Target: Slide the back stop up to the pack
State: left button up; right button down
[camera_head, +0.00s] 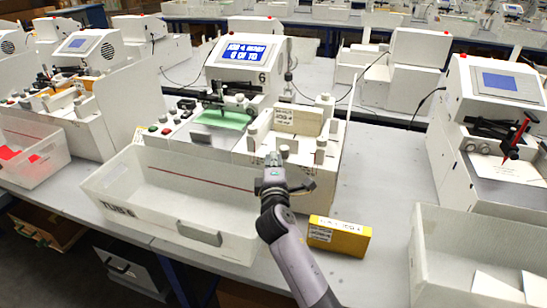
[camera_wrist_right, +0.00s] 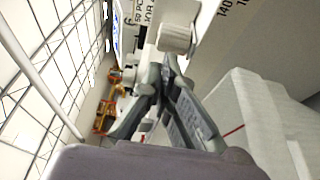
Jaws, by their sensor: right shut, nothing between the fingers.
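The pack (camera_head: 298,119), a cream block with printed lettering, stands on the right deck of the middle plotter (camera_head: 238,75). My right gripper (camera_head: 272,162) is shut and empty, just in front of these pieces. In the wrist view its fingertips (camera_wrist_right: 167,72) are close below a white knob (camera_wrist_right: 175,38); contact is unclear. My left gripper is not in view.
A white tub (camera_head: 108,187) with a dark handle stands in front of the plotter, left of my right arm. A yellow box (camera_head: 340,237) lies right of the arm. Another plotter (camera_head: 490,120) and a tub (camera_head: 415,262) are at right.

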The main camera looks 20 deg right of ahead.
aim_at(281, 145)
jog(key=w+d, duration=0.1)
jog(key=w, duration=0.1)
jog(key=w+d, duration=0.1)
jog(key=w, duration=0.1)
jog(key=w+d+b, duration=0.1)
jog(key=w+d, duration=0.1)
jog(key=shift+w, duration=0.1)
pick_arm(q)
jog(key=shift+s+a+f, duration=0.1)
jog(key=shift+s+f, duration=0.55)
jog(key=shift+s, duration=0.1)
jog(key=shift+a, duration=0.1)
